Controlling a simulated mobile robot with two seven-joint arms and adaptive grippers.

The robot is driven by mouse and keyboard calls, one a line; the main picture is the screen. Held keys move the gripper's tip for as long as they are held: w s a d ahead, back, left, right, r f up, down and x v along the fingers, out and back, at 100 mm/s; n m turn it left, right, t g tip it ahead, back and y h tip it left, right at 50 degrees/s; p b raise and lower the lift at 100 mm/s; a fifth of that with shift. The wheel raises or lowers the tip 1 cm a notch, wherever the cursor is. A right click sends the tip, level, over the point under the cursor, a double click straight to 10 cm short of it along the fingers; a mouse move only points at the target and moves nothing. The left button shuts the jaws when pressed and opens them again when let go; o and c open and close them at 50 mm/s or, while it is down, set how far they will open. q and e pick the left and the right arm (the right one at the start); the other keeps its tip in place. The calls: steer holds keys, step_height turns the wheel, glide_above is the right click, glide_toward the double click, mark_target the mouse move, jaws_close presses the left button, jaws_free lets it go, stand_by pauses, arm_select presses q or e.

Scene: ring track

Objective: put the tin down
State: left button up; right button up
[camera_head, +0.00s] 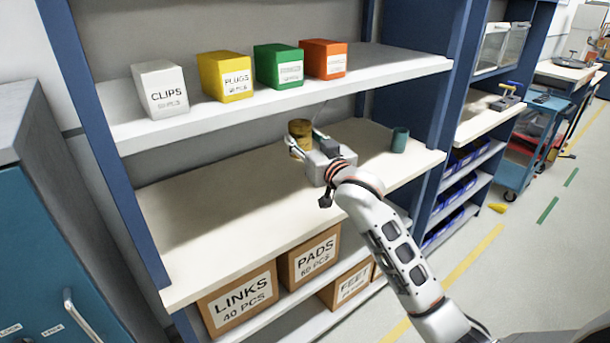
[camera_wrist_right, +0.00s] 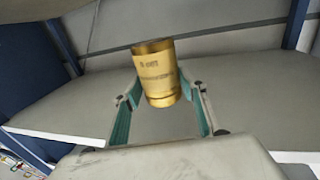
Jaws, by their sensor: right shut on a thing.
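The gold tin (camera_head: 300,130) is at the middle shelf, toward its back. It also shows in the right wrist view (camera_wrist_right: 157,72), upright with a slight tilt in the picture and with small print on its side. My right gripper (camera_head: 306,143) is shut on the tin, with one teal-padded finger on each side of it. The tin's lower part is partly hidden by the gripper in the head view. I cannot tell whether its base touches the middle shelf (camera_head: 220,215) or hangs just above it. My left gripper is not in view.
A teal cup (camera_head: 399,140) stands to the right on the same shelf. The shelf's left part is bare. Above, the upper shelf (camera_head: 395,70) holds CLIPS, PLUGS, green and orange boxes. Cardboard boxes such as LINKS (camera_head: 240,300) sit below. A blue post (camera_head: 115,170) bounds the left.

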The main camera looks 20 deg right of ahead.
mark_target(308, 130)
steer(key=shift+w+d+r, duration=0.25)
steer(key=shift+w+r, duration=0.65)
steer(key=shift+r, duration=0.3)
steer(key=shift+w, duration=0.15)
steer(key=shift+f+b, duration=1.4)
steer(key=shift+f, duration=8.35)
steer(key=shift+f, duration=0.15)
steer(key=o, duration=1.2)
steer(key=shift+o, duration=0.2)
